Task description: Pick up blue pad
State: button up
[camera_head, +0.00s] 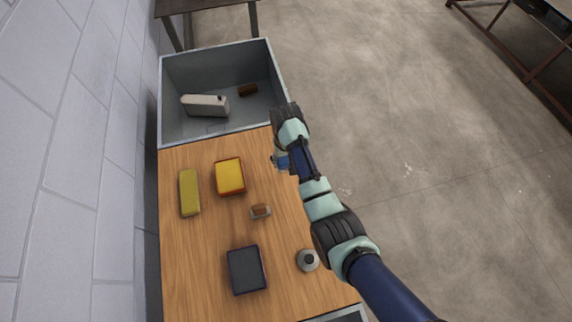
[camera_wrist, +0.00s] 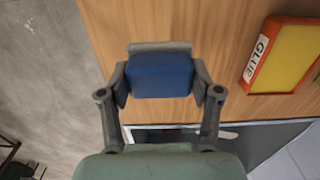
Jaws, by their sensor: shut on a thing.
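The blue pad (camera_wrist: 161,75) is a small blue block with a pale grey strip along its far edge. It sits between the two fingers of my gripper (camera_wrist: 162,88), which are shut on its left and right sides. In the head view, a bit of the blue pad (camera_head: 283,162) shows at the right edge of the wooden tabletop, partly hidden by my arm. My gripper (camera_head: 279,160) is mostly hidden there too. I cannot tell whether the pad touches the wood or is just above it.
On the wooden top (camera_head: 200,250) are a yellow block (camera_head: 190,192), a yellow glue box (camera_head: 230,176), a small brown block (camera_head: 261,211), a dark box (camera_head: 246,270) and a round grey item (camera_head: 308,260).

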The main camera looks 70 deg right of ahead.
notch_tip(320, 180, up, 14)
jog(key=p, duration=0.5)
jog(key=shift+f, duration=0.1)
